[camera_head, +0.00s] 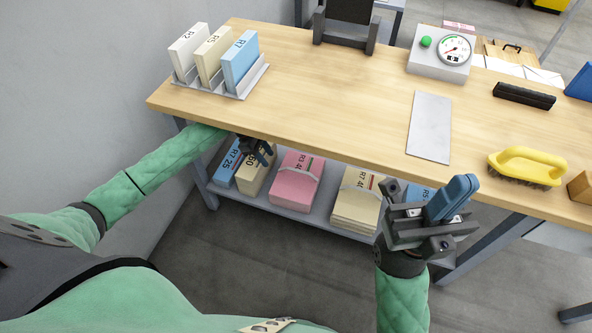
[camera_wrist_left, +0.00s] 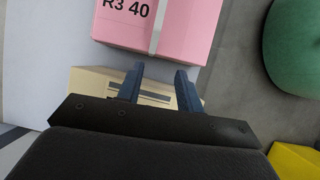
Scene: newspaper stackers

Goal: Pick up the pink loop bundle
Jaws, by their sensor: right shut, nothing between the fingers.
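The pink loop bundle (camera_head: 296,180), marked R3 40 with a pale band around it, lies on the lower shelf under the table. It also shows at the top of the left wrist view (camera_wrist_left: 185,30). My left gripper (camera_head: 262,156) is by the table's front edge, left of the pink bundle and over a cream bundle. In the left wrist view its two blue fingers (camera_wrist_left: 160,76) are apart, pointing toward the pink bundle, with nothing gripped. My right gripper (camera_head: 457,200) is shut and empty, raised in front of the table at the right.
The lower shelf (camera_head: 325,217) also holds a cream bundle (camera_head: 253,178) left of the pink one, another cream bundle (camera_head: 357,201) right of it, and blue bundles at both ends. The tabletop (camera_head: 330,100) overhangs the shelf. A yellow brush (camera_head: 527,164) lies on top.

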